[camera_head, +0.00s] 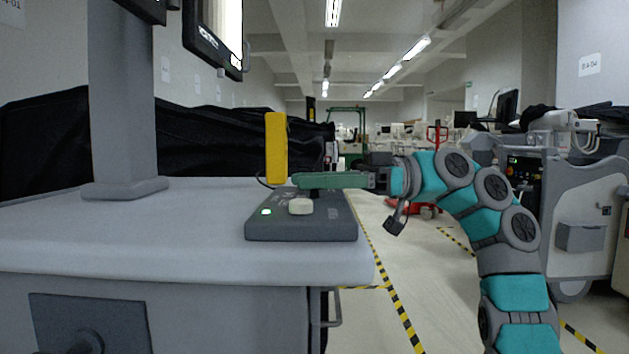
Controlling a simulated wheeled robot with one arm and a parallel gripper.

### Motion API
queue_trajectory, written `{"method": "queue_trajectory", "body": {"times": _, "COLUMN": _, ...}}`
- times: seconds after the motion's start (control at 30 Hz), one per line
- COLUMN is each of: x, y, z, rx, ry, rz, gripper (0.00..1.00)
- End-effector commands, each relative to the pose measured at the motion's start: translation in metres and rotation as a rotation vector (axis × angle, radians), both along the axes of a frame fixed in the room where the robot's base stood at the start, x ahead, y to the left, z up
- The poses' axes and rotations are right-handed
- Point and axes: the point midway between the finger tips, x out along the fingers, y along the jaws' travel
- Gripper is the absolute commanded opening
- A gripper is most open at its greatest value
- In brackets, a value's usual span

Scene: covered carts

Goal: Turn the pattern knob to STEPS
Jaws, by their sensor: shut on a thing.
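A dark grey control box (302,231) sits on the right end of the grey cart top. It has a lit green lamp (266,212) and a pale raised button (301,207) near its front. My gripper (298,181) reaches in from the right, its green fingers level over the back part of the box. It is shut on the pattern knob, which the fingers mostly hide. The knob's pointer and the STEPS mark cannot be read from here; the lettering on the box is too small.
A yellow upright block (276,148) stands just behind the box, close to my fingertips. A grey column (122,95) with a screen rises on the left of the cart top (150,230). The aisle floor lies to the right, with another cart (585,215) beyond my arm.

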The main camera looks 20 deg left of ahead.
Motion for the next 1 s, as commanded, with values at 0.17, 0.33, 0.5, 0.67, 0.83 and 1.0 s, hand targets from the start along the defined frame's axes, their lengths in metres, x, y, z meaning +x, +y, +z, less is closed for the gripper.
{"method": "queue_trajectory", "body": {"times": 0.17, "x": -0.0002, "y": 0.0001, "z": -0.0022, "rx": -0.001, "ry": -0.002, "rz": -0.011, "gripper": 0.0}}
{"method": "queue_trajectory", "body": {"times": 0.33, "x": -0.0021, "y": 0.001, "z": -0.0084, "rx": -0.005, "ry": -0.008, "rz": -0.101, "gripper": 0.0}}
{"method": "queue_trajectory", "body": {"times": 0.5, "x": -0.0014, "y": 0.0012, "z": -0.0076, "rx": -0.005, "ry": -0.006, "rz": -0.21, "gripper": 0.0}}
{"method": "queue_trajectory", "body": {"times": 0.67, "x": 0.0002, "y": 0.0005, "z": -0.0038, "rx": -0.002, "ry": 0.0, "rz": -0.266, "gripper": 0.0}}
{"method": "queue_trajectory", "body": {"times": 0.83, "x": 0.001, "y": 0.0004, "z": -0.0013, "rx": -0.003, "ry": 0.001, "rz": -0.275, "gripper": 0.0}}
{"method": "queue_trajectory", "body": {"times": 1.0, "x": 0.0008, "y": 0.0006, "z": -0.0013, "rx": -0.003, "ry": 0.001, "rz": -0.275, "gripper": 0.38}}
